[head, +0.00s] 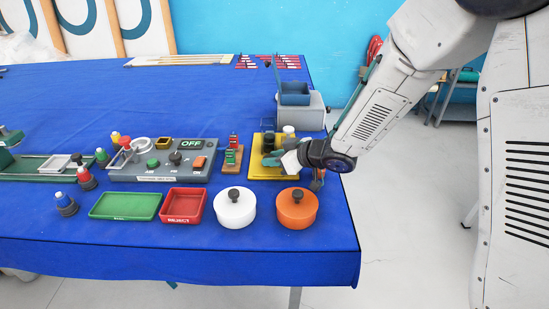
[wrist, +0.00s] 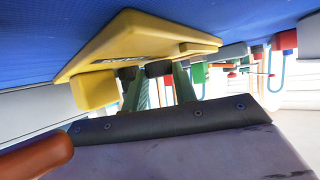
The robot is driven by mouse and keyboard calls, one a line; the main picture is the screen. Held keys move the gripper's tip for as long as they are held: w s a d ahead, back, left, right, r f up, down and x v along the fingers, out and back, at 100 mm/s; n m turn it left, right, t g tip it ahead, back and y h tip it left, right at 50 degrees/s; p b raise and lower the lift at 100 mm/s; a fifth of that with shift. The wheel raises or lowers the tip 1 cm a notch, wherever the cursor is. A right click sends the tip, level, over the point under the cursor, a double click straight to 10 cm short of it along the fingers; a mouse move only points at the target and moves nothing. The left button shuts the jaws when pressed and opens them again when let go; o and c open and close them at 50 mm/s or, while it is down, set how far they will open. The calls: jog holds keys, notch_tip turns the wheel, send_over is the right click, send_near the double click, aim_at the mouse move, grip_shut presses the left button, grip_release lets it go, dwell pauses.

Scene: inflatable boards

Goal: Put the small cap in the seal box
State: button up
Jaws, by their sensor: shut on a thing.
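My gripper (head: 272,161) reaches in from the right, low over the yellow stand (head: 260,174). Its green fingers (wrist: 160,85) also show in the wrist view, close to the yellow stand (wrist: 125,45). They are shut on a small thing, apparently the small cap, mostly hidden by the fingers. Dark round pieces show on the stand just behind the gripper, with a white round piece (head: 289,130) at its back. A blue-grey open box (head: 294,99) with a raised lid, possibly the seal box, stands on a grey base behind the stand.
A white lidded pot (head: 235,210) and an orange lidded pot (head: 297,210) stand in front of the stand. A green tray (head: 125,206), a red tray (head: 184,206) and a grey control panel (head: 165,160) lie left. The back-left tabletop is mostly clear.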

jog(key=shift+f, duration=0.1)
jog(key=o, duration=0.5)
jog(key=shift+f, duration=0.15)
jog(key=o, duration=0.4)
jog(key=shift+o, duration=0.2)
jog(key=shift+v, duration=3.95)
